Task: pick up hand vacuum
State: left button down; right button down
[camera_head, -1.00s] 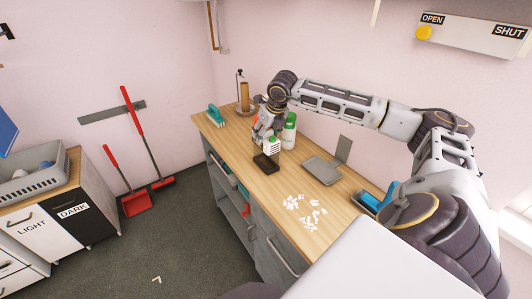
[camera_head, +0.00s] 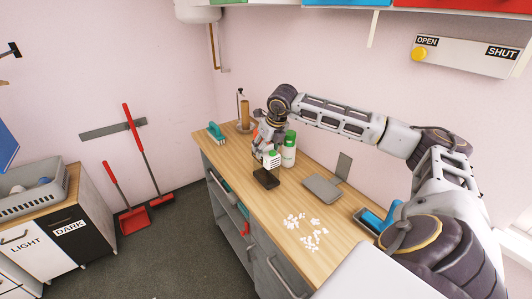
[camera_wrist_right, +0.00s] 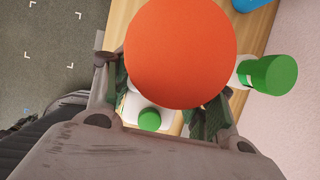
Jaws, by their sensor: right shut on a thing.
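The hand vacuum, as far as I can tell, is the thing in my right gripper (camera_head: 264,148). Its round orange end (camera_wrist_right: 180,50) fills the middle of the right wrist view, between the fingers. In the head view the gripper hides most of it; I cannot tell whether it is clear of the counter. A small white item with green (camera_head: 271,160) shows right at the gripper, and a dark block (camera_head: 266,178) is just in front. My left gripper is not in view.
The wooden counter (camera_head: 235,165) also holds a green-capped white bottle (camera_head: 289,150) close to the right of the gripper, a teal brush (camera_head: 216,132), a grey dustpan (camera_head: 322,189), white scraps (camera_head: 307,233) and a blue item (camera_head: 378,219). The wall is behind.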

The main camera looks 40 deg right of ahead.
notch_tip(320, 180, up, 7)
jog(key=shift+f, duration=0.1)
jog(key=shift+r, duration=0.9)
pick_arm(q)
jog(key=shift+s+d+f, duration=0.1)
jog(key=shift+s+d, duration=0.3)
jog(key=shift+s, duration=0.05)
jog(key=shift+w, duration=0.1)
pick_arm(e)
jog(key=c, duration=1.1)
grip_release()
jog(key=shift+c, duration=0.2)
jog(key=c, duration=0.4)
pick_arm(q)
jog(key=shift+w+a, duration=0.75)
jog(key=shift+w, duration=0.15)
pick_arm(e)
jog(key=shift+o, duration=0.2)
jog(key=shift+r, duration=0.1)
